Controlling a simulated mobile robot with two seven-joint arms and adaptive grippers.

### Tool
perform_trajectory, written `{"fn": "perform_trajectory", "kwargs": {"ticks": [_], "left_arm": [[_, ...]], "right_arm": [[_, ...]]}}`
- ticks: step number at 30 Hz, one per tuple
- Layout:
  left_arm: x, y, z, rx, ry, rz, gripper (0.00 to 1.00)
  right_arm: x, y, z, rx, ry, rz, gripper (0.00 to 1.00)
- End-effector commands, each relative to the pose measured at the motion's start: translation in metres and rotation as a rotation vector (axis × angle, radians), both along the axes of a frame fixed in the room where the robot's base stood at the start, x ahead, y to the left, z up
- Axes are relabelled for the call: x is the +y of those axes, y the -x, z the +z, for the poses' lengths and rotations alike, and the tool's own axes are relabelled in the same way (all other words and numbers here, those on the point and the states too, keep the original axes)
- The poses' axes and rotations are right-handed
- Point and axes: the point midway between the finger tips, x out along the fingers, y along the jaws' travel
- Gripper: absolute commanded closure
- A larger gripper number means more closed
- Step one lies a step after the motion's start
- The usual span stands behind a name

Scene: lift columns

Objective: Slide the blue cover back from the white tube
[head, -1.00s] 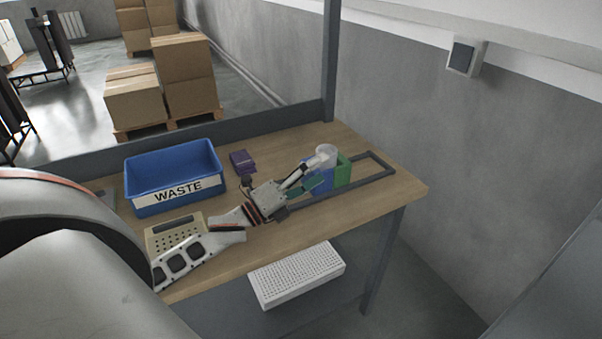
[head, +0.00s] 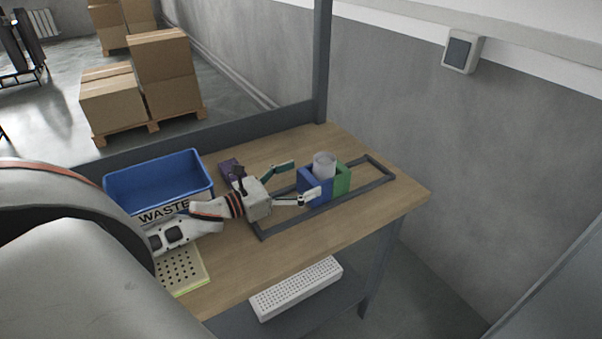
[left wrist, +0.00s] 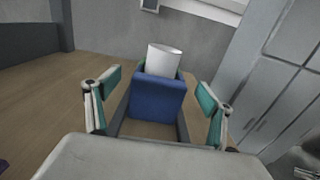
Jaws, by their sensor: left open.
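The white tube (head: 324,163) stands upright between a blue cover (head: 314,189) on its left and a green cover (head: 342,180) on its right. Both covers sit on a dark rail frame (head: 376,163) on the table. In the left wrist view the blue cover (left wrist: 158,98) is straight ahead, with the top of the white tube (left wrist: 164,60) rising behind it. My left gripper (head: 305,180) is wide open and empty, its fingers pointing at the blue cover. In the wrist view its two fingers (left wrist: 158,108) stand on either side of the cover, apart from it. My right gripper is not in view.
A blue bin marked WASTE (head: 160,182) stands at the table's left, with a purple object (head: 230,169) beside it. A yellowish perforated rack (head: 184,272) lies at the front left. A white perforated tray (head: 297,288) is on the lower shelf. The table's right end is clear.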

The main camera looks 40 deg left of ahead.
Motion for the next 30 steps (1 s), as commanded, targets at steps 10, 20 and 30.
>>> {"fn": "perform_trajectory", "kwargs": {"ticks": [10,20,30], "left_arm": [[-0.001,0.002,-0.003,0.005,-0.016,0.0,0.18],[-0.004,-0.006,-0.002,0.003,-0.014,0.0,0.18],[-0.021,-0.046,-0.001,0.002,-0.014,-0.001,0.18]], "right_arm": [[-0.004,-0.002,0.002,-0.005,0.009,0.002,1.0],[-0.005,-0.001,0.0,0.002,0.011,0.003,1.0],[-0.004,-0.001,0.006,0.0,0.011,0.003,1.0]]}}
